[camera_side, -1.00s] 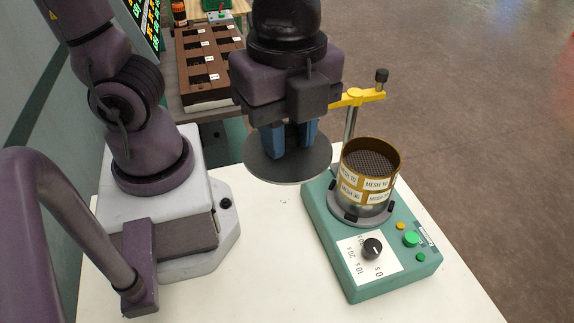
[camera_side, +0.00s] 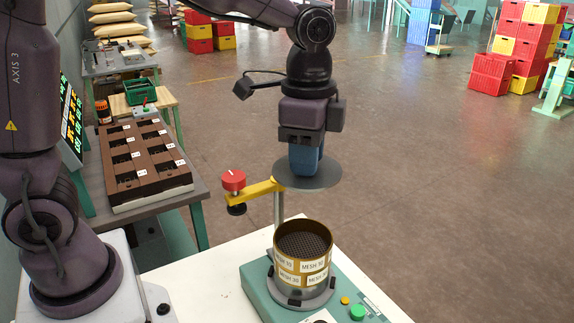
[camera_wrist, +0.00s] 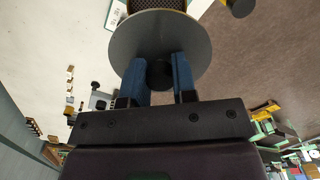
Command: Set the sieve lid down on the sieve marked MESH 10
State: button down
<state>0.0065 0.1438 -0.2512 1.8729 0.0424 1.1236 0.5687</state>
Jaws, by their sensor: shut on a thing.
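My gripper (camera_side: 305,172) points down with its blue fingers shut on the sieve lid (camera_side: 327,177), a flat grey disc. The lid is held level, clear above the sieve stack in the picture. The brass sieve marked MESH 10 (camera_side: 303,258) is the upper ring of the stack, open-topped with dark mesh inside. A second brass ring with its own labels sits under it. In the wrist view the lid (camera_wrist: 160,38) lies beyond my fingers (camera_wrist: 160,90) and hides most of the sieve; a strip of mesh (camera_wrist: 158,4) shows past its far edge.
The stack stands on a green shaker base (camera_side: 258,292) on a white table (camera_side: 190,272). A yellow clamp arm (camera_side: 262,191) with a red knob (camera_side: 233,180) stands on a post behind the sieve, near the lid. A brown compartment tray (camera_side: 140,160) lies at left.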

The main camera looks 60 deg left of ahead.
aim_at(305, 183)
jog(key=shift+s+d+f, duration=0.15)
jog(key=shift+f, duration=2.1)
jog(key=shift+f, duration=0.1)
jog(key=shift+f, duration=2.8)
jog(key=shift+f, duration=1.15)
jog(key=c, duration=0.8)
grip_release()
jog(key=shift+c, duration=0.2)
notch_tip(305, 183, up, 13)
jog(key=shift+f, duration=0.1)
